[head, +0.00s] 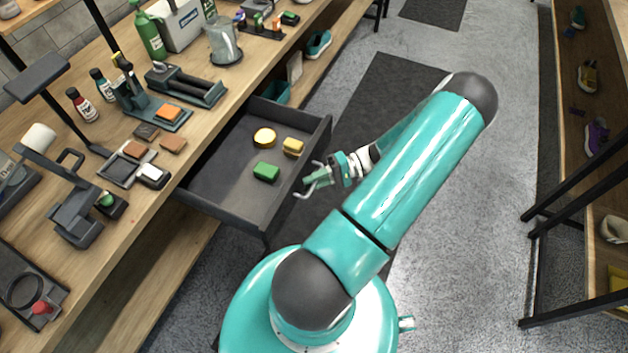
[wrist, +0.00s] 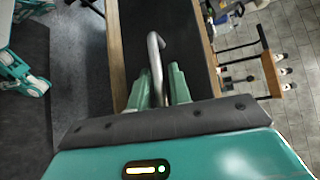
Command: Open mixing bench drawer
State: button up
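The mixing bench drawer (head: 225,170) is dark grey and stands pulled out from the wooden bench in the head view, its inside showing. My gripper (head: 312,181) is at the outer side of the drawer front. The exact finger contact is partly hidden.
The bench top (head: 188,143) holds bottles, a clear jug (head: 222,42), brushes and small tools. A dark floor mat (head: 375,95) lies beside the drawer. A shoe rack (head: 570,160) stands at the right, with open grey floor between.

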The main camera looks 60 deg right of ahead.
jog(key=v, duration=1.3)
jog(key=shift+s+d, duration=0.3)
jog(key=w+a+r+n+g+h, duration=0.3)
jog(key=w+a+r+g, duration=0.35)
jog(key=w+r, duration=0.4)
jog(key=w+a+r+n+g+h, duration=0.25)
jog(key=w+a+r+g, duration=0.25)
jog(key=w+a+r, duration=0.55)
jog(key=w+a+r+n+h, duration=0.2)
jog(key=w+a+r+h, duration=0.25)
jog(key=a+r, duration=0.4)
jog(key=s+a+r+n+t+h, duration=0.1)
jog(key=s+a+r+t, duration=0.1)
jog(key=a, duration=0.6)
jog(key=s+a+r+n+t, duration=0.1)
jog(key=s+a+r+t, duration=0.1)
jog(key=a, duration=0.6)
jog(key=shift+s+a+r+n+t+h, duration=0.25)
jog(key=shift+s+r+n+t+h, duration=0.25)
jog(key=shift+t, duration=0.55)
